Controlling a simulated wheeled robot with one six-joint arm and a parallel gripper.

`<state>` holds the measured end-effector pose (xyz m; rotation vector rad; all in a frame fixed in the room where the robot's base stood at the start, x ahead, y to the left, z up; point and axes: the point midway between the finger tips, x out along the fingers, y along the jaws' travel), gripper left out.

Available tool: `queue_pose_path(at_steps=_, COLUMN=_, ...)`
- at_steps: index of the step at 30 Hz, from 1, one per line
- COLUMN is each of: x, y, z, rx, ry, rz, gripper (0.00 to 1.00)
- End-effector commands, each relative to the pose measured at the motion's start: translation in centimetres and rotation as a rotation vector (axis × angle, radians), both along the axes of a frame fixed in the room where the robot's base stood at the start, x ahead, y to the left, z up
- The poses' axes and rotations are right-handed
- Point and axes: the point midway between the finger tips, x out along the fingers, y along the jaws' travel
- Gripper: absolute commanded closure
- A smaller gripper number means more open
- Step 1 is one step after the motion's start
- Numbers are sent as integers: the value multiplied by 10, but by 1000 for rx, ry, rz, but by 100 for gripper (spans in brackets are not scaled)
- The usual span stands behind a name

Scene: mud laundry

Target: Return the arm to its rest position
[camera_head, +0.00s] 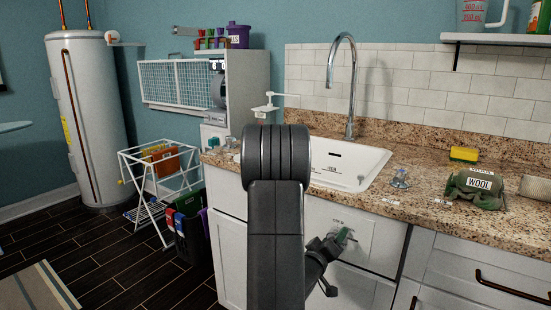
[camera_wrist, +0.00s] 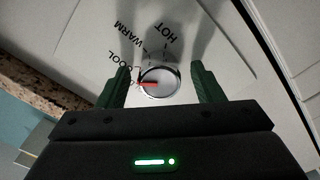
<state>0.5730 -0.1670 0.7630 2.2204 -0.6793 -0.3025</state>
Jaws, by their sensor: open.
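My gripper (camera_wrist: 158,88) is open in the wrist view, with one green finger on each side of a round metal dial (camera_wrist: 158,82). The dial has a red pointer and sits on a white panel (camera_wrist: 90,38) marked COOL, WARM and HOT. The red pointer lies toward the COOL side, near a label partly hidden by the left finger. In the head view my arm reaches forward and down to the cabinet front below the sink. There my gripper (camera_head: 341,240) is in front of the white panel (camera_head: 378,245). I cannot tell whether the fingers touch the dial.
A granite counter (camera_head: 420,190) with a white sink (camera_head: 350,165) and tall faucet (camera_head: 348,80) lies above the panel. A green WOOL bundle (camera_head: 478,187) and yellow sponge (camera_head: 464,154) sit at right. A drying rack (camera_head: 150,175) and water heater (camera_head: 92,120) stand left.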

Motion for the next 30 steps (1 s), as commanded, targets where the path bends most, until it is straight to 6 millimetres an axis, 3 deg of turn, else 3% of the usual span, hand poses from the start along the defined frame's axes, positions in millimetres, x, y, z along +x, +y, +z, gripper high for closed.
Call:
queue_pose_path(at_steps=21, x=1, y=1, z=-1, rx=499, ry=-337, rz=0, gripper=39)
queue_pose_path(at_steps=30, x=1, y=1, z=-1, rx=608, ry=-411, rz=0, gripper=39)
